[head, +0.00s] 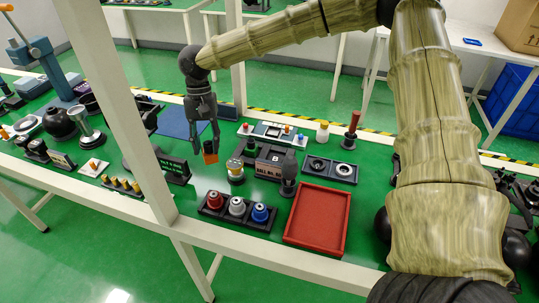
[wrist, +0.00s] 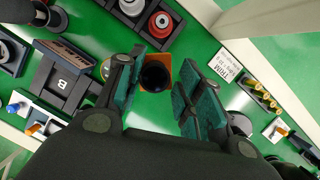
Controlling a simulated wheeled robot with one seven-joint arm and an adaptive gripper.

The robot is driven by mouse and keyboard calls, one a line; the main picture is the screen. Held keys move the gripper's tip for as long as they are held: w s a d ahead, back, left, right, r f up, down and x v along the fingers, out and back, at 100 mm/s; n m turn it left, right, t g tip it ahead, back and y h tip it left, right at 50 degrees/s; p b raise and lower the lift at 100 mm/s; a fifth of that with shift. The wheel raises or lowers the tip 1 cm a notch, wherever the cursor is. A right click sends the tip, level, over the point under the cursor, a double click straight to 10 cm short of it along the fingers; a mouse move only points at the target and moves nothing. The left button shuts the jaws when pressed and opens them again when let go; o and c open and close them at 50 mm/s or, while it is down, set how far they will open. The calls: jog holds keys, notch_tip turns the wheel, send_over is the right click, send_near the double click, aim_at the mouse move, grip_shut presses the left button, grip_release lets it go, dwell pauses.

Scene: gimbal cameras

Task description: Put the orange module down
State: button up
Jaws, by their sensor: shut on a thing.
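The orange module (head: 210,156) hangs at the fingertips of my gripper (head: 208,145) in the head view, above the green table. In the wrist view the module (wrist: 158,66) shows as an orange block with a dark round top, between the two fingers of my gripper (wrist: 157,85). My gripper is shut on it. The module's underside and its exact height above the table are hidden.
A red tray (head: 346,222) stands empty at the front right. A black rack (head: 213,211) with red, white and blue knobs lies in front of the module. A yellow-banded part (head: 235,172) and a black labelled block (head: 269,163) stand close right. A dark sign (head: 174,167) stands left.

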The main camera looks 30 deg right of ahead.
jog(key=s+d+f+n+t+h+b, duration=0.1)
jog(key=d+f+n+t+h+b, duration=0.2)
jog(key=d+n, duration=1.1)
jog(key=d+n+t+b, duration=0.2)
jog(key=d+n+b, duration=0.3)
jog(key=d+n, duration=0.9)
jog(key=a+f+n, duration=0.1)
jog(key=f, duration=0.2)
jog(key=a+f+n, duration=0.1)
jog(key=a+f, duration=0.1)
jog(key=f, duration=0.1)
jog(key=a+f+n, duration=0.1)
jog(key=f+n, duration=0.1)
jog(key=f, duration=0.1)
jog(key=shift+s+a+f, duration=0.15)
jog(key=shift+a+f, duration=0.05)
